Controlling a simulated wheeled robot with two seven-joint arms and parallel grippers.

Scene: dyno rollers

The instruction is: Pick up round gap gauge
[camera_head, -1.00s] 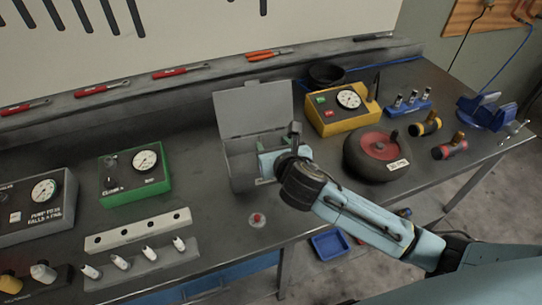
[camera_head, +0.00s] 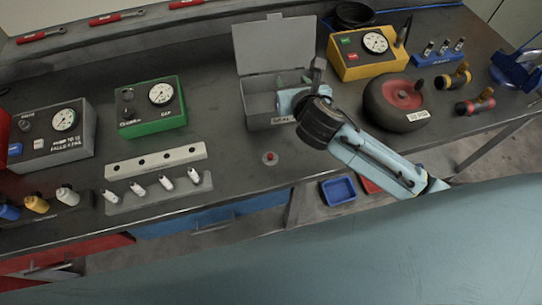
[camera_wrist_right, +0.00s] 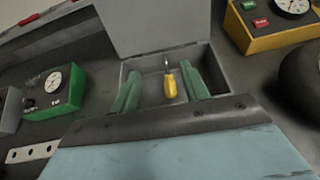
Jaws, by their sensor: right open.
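An open grey box (camera_head: 254,106) with its lid raised stands on the bench, mid-picture in the head view. In the right wrist view a yellow-handled tool with a thin metal tip (camera_wrist_right: 170,85) is inside the box; it may be the round gap gauge, but I cannot be sure. My right gripper (camera_head: 291,81) is at the right part of the box. In the right wrist view its two green fingers (camera_wrist_right: 160,80) are apart, one on each side of the yellow handle, with gaps between. In the head view the tool is hidden. My left gripper is not in view.
A small red-topped round piece (camera_head: 270,157) lies in front of the box. A green gauge unit (camera_head: 152,108) is to the left, a yellow gauge unit (camera_head: 368,52) and a dark wheel (camera_head: 394,102) to the right. A white holed block (camera_head: 156,162) is front left.

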